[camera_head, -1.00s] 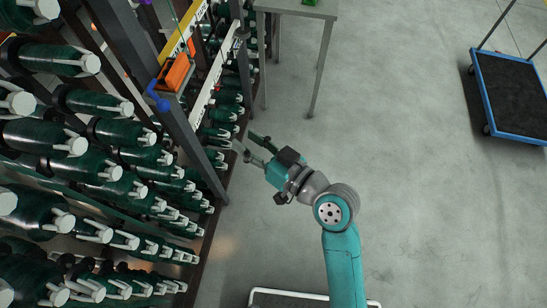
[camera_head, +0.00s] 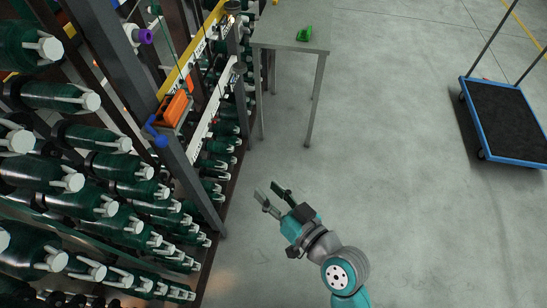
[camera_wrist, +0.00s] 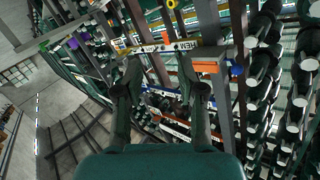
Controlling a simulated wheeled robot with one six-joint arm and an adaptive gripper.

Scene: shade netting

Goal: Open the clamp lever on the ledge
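A blue lever with a round knob (camera_head: 160,139) sticks out beside a small grey ledge on the rack's dark post, in the upper left of the head view. An orange block (camera_head: 173,107) sits on that ledge, right by the lever. I take the blue lever as the clamp lever. In the wrist view, the orange block (camera_wrist: 206,67) and blue knob (camera_wrist: 236,71) show beyond the right finger. My gripper (camera_head: 268,190) is open and empty, to the lower right of the lever and apart from it. Its two spread fingers also show in the wrist view (camera_wrist: 163,85).
A rack of green bottles with white clips (camera_head: 100,165) fills the left side. A grey table (camera_head: 280,37) with a small green object (camera_head: 304,34) stands at the top. A blue-edged cart (camera_head: 505,118) is at the right. The floor between is clear.

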